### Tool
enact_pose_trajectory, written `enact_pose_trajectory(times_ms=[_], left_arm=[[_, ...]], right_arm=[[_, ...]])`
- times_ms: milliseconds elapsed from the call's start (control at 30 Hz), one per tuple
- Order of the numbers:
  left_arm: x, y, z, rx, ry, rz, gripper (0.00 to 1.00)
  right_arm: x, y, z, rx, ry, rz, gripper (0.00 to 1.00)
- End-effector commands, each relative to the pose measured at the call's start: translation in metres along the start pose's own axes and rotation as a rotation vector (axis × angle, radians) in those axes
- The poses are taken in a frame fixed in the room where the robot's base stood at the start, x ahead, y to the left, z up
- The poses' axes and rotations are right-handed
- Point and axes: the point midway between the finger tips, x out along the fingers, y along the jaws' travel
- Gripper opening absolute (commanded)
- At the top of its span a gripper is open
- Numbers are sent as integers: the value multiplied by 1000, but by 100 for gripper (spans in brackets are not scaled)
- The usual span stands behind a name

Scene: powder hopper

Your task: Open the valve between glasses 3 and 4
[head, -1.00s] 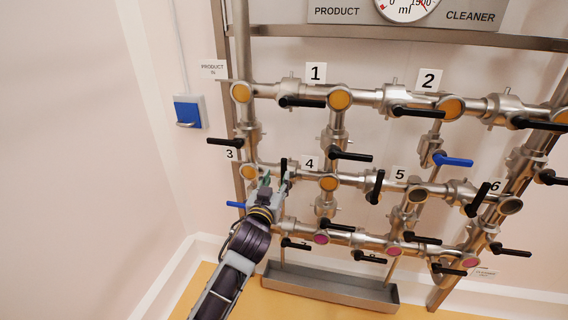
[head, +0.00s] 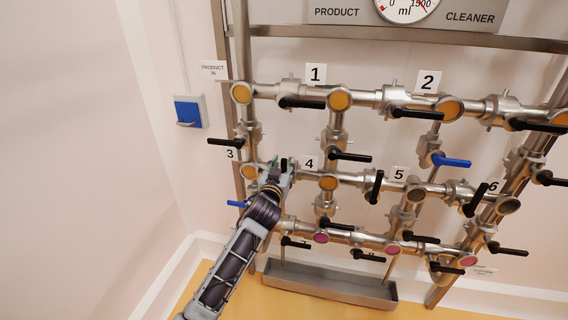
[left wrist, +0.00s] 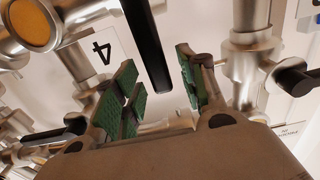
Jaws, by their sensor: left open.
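The black handle (head: 284,163) of the valve between glass 3 (head: 250,172) and glass 4 (head: 328,183) stands roughly upright, across its horizontal pipe. My left gripper (head: 279,168) is at this handle and hides part of the valve. In the left wrist view the handle (left wrist: 147,45) reaches down between the two green-padded fingers of my open gripper (left wrist: 158,88). Gaps show on both sides of the handle, and no contact is visible. The number 4 label (left wrist: 100,50) and an amber glass (left wrist: 33,24) lie to its left there. My right gripper is out of view.
Other black handles (head: 350,156) and a blue handle (head: 452,161) stick out from the pipe rack. Another blue handle (head: 237,204) is left of my left arm. A grey trough (head: 335,286) lies below. The wall at left is free except for a blue box (head: 188,111).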

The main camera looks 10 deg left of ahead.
Motion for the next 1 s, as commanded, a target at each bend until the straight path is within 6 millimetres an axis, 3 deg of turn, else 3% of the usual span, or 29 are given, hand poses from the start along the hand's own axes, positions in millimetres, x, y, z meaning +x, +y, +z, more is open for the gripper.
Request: enact_pose_trajectory(times_ms=[233, 600, 933, 1000], left_arm=[[13, 0, -1, 1, 1, 0, 41], [15, 0, 0, 0, 1, 0, 41], [15, 0, 0, 0, 0, 0, 0], [15, 0, 0, 0, 0, 0, 0]], right_arm=[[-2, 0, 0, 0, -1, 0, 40], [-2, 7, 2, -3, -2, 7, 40], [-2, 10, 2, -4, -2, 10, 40], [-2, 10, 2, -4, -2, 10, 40]])
